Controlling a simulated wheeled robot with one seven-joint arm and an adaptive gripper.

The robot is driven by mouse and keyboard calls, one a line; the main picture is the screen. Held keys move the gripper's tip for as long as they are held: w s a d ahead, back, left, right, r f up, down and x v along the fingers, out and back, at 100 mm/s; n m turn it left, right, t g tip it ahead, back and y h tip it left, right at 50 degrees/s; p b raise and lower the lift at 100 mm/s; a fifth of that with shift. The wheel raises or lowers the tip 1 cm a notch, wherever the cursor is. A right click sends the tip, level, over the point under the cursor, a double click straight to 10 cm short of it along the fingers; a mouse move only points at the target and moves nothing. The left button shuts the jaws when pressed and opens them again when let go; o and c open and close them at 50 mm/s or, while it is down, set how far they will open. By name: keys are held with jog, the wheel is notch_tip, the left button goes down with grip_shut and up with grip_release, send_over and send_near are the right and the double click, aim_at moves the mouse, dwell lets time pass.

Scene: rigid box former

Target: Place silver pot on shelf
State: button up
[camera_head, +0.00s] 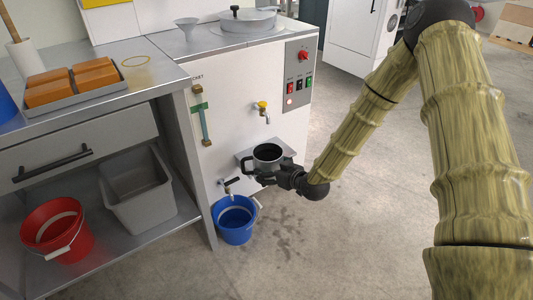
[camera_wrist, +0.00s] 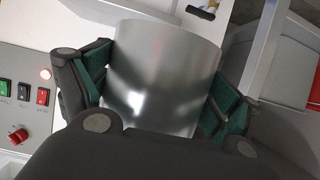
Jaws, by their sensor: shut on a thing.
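The silver pot (camera_wrist: 163,70) fills the middle of the wrist view, between the green-padded fingers of my gripper (camera_wrist: 160,95). My gripper (camera_head: 272,174) is shut on the pot from the front right. I cannot tell whether the pot's base touches the shelf, because the pot and gripper hide most of it.
A yellow-handled tap (camera_head: 263,107) is above the pot, and a lower tap (camera_head: 230,182) is over a blue bucket (camera_head: 235,220). The control panel (camera_head: 299,75) is at the upper right. A steel bench (camera_head: 150,95) is at the left. The floor in front is clear.

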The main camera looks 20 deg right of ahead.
jog(key=shift+d+r, duration=0.25)
jog(key=shift+r, duration=0.1)
jog(key=shift+w+d, duration=0.15)
jog(key=w+d+b, duration=0.1)
jog(key=w, duration=0.4)
jog(key=w+d+f+b, duration=0.1)
jog(key=w+b, duration=0.1)
jog(key=w, duration=0.3)
jog(key=w+d+b, duration=0.1)
jog(key=w, duration=0.4)
jog(key=shift+w+d+f, duration=0.2)
jog(key=shift+f, duration=0.05)
jog(key=shift+f+b, duration=0.9)
jog(key=shift+f, duration=0.8)
jog(key=shift+f, duration=0.15)
jog(key=o, duration=1)
jog(key=shift+o, duration=0.4)
